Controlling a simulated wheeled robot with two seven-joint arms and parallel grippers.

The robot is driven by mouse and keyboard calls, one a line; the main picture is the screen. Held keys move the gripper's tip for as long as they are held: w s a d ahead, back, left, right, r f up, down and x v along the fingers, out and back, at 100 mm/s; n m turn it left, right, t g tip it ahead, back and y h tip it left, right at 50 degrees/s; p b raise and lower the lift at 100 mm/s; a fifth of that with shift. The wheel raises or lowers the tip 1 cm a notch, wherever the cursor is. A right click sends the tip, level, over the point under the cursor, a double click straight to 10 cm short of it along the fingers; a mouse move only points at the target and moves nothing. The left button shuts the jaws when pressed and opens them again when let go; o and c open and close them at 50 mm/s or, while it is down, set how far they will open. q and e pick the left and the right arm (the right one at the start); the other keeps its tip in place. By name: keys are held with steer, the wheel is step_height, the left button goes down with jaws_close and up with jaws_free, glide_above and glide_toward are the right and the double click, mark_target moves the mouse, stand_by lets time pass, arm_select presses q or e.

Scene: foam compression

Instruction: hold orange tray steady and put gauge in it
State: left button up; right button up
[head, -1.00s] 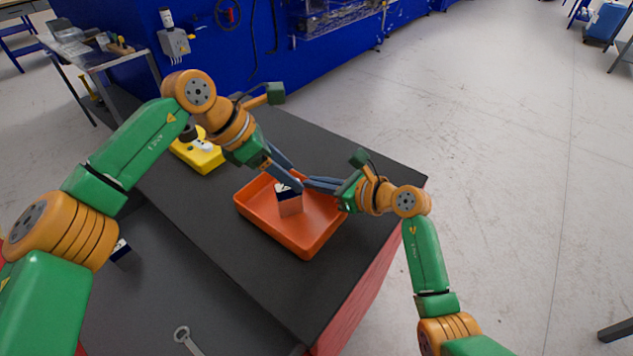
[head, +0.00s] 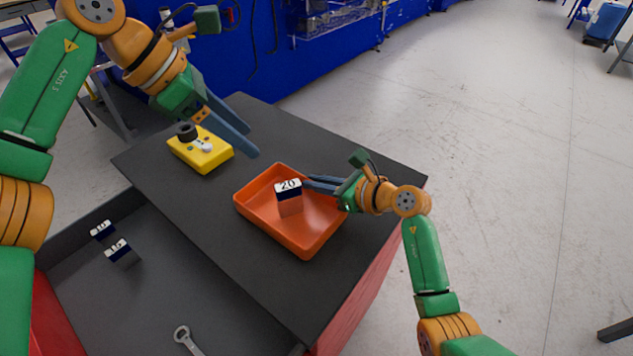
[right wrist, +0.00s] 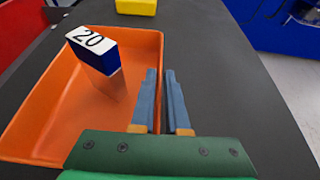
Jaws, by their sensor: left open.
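The orange tray (head: 310,243) lies on the dark bench top. A gauge block (head: 289,197) marked 20 stands inside it, apart from any gripper. In the right wrist view the block (right wrist: 95,52) stands in the tray (right wrist: 45,110), towards its far end. My right gripper (head: 308,184) is at the tray's right rim. In the right wrist view its fingers (right wrist: 160,72) straddle the tray wall and are closed on it.
A yellow device (head: 207,155) with a black knob sits on the bench, left of the tray. An open drawer (head: 165,300) in front holds two more marked blocks (head: 118,250) and a wrench (head: 184,338). The bench top in front of the tray is clear.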

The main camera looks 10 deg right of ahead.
steer(key=o, duration=0.3)
steer(key=shift+s, duration=0.1)
steer(key=v, duration=1.2)
